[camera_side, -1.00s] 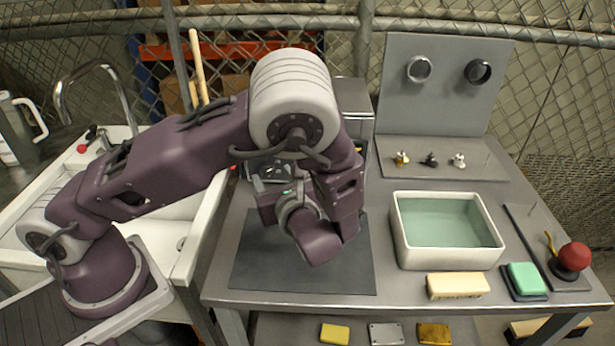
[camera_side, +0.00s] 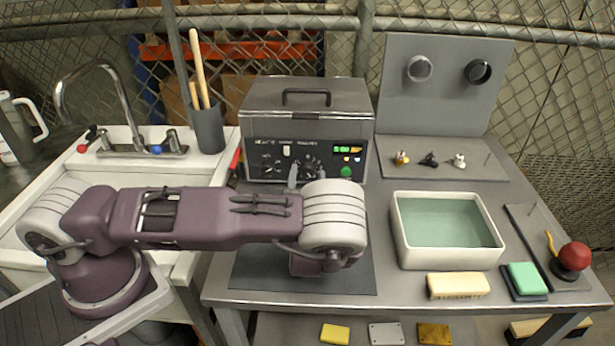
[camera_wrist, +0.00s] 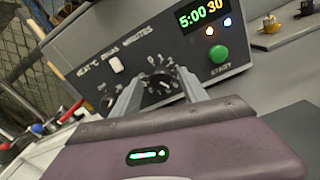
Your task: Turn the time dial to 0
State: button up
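The grey machine (camera_side: 262,132) stands at the back of the table. Its panel faces me. The time dial (camera_wrist: 158,90), dark and round under the word MINUTES, has small white numbers around its upper edge. The digital display (camera_wrist: 203,13) above it reads 5:00 and 30. My gripper (camera_wrist: 161,72) is open, with one grey finger at each side of the dial and space between them. I cannot tell whether the fingertips reach the panel. In the side view my gripper (camera_side: 307,172) is in front of the panel, and my arm hides its body.
A green START button (camera_wrist: 219,54) is right of the dial. A white switch (camera_wrist: 116,65) and heat dial (camera_wrist: 106,102) are to its left. A water basin (camera_side: 446,252) and a brush (camera_side: 458,286) sit to the right. A dark mat (camera_side: 255,272) lies under my arm.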

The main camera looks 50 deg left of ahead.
grip_shut()
